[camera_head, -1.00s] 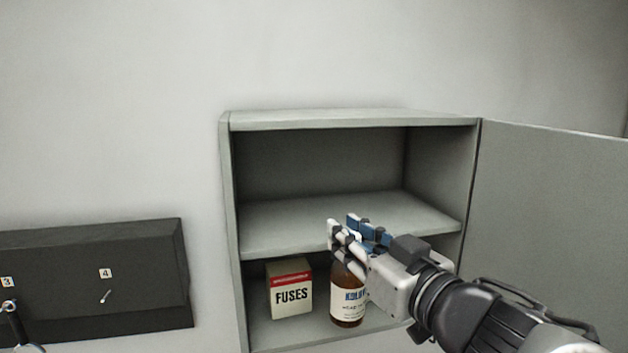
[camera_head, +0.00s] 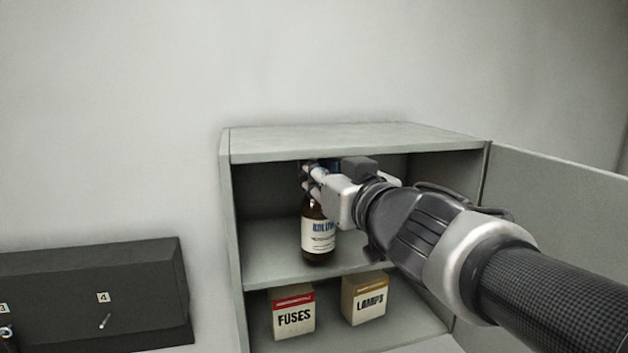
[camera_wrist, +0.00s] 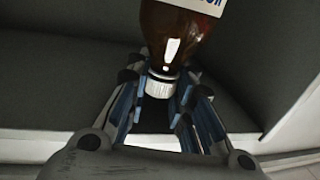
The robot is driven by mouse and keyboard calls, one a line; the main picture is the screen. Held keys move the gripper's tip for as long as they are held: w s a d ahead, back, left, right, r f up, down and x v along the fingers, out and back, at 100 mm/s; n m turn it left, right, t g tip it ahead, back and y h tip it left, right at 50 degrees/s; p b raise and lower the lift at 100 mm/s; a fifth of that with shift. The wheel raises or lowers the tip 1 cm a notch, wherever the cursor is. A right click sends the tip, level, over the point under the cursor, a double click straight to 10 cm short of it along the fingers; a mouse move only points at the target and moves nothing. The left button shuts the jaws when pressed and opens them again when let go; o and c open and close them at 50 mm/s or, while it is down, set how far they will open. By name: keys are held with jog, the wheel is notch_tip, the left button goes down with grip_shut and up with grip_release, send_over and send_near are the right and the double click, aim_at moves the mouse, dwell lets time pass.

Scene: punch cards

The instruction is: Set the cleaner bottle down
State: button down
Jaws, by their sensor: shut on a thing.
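The cleaner bottle (camera_head: 318,236) is brown with a white label and blue lettering. It is upright at the upper shelf (camera_head: 265,258) of the open cabinet, left of the middle. I cannot tell whether its base touches the shelf. My gripper (camera_head: 314,178) is shut on the bottle's top from the right, and its fingers hide the cap in the head view. In the wrist view the bottle (camera_wrist: 178,30) shows its white ribbed cap between the fingers of my gripper (camera_wrist: 160,98).
The lower shelf holds a fuses box (camera_head: 294,316) and a lamps box (camera_head: 364,300). The cabinet door (camera_head: 570,195) stands open on the right. A dark panel (camera_head: 90,290) with numbered hooks is at lower left. The upper shelf is otherwise clear where visible.

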jog(key=shift+x, duration=1.15)
jog(key=w, duration=0.1)
jog(key=w+a+f+b, duration=0.1)
jog(key=shift+w+a+f, duration=0.2)
jog(key=shift+w+f, duration=0.05)
jog(key=shift+w, duration=0.1)
jog(key=c, duration=1.9)
grip_release()
jog(key=shift+f, duration=0.15)
jog(key=o, duration=0.5)
